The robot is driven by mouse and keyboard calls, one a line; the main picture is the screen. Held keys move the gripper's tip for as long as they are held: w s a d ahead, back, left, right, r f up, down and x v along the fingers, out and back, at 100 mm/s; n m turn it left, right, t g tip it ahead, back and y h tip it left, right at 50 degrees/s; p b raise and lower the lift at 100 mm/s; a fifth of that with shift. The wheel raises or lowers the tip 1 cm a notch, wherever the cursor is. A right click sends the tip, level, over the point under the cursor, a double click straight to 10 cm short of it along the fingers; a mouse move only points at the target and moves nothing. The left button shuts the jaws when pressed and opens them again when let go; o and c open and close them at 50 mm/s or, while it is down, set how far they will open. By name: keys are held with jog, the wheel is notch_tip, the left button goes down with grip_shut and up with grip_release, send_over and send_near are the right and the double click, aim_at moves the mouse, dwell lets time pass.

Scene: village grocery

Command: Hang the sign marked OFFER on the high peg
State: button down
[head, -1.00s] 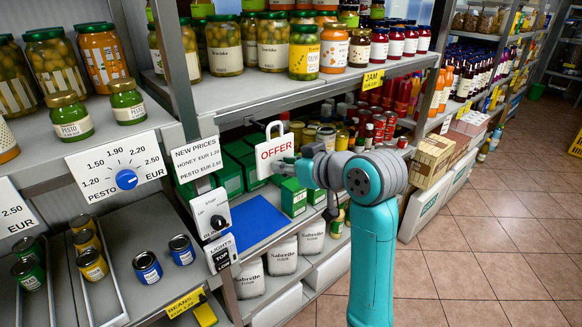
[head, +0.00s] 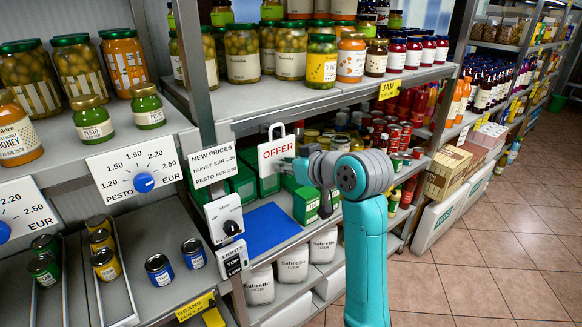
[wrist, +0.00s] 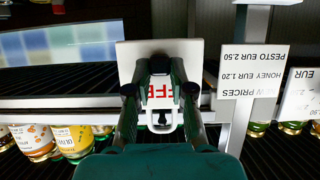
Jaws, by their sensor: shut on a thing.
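The white sign with red OFFER lettering (head: 276,153) is upright in the head view, with its white loop handle on top. My gripper (head: 291,165) is shut on the sign from the right side and holds it in front of the shelves, clear of the blue mat. In the wrist view the sign (wrist: 130,56) appears upside down, its handle pointing to the bottom of the picture. My gripper's fingers (wrist: 160,72) cover part of the board and lettering. I cannot make out a high peg in either view.
A blue mat (head: 265,228) lies below. Jars (head: 292,50) line the shelf above. Open tiled floor (head: 480,260) is at the right.

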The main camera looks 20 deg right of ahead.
jog(key=shift+w+a, duration=0.15)
jog(key=shift+w, duration=0.3)
jog(key=shift+w+a+f, duration=0.2)
jog(key=shift+w+f, duration=0.25)
jog(key=shift+w, duration=0.1)
jog(key=c, duration=0.9)
grip_release()
jog(key=shift+c, duration=0.2)
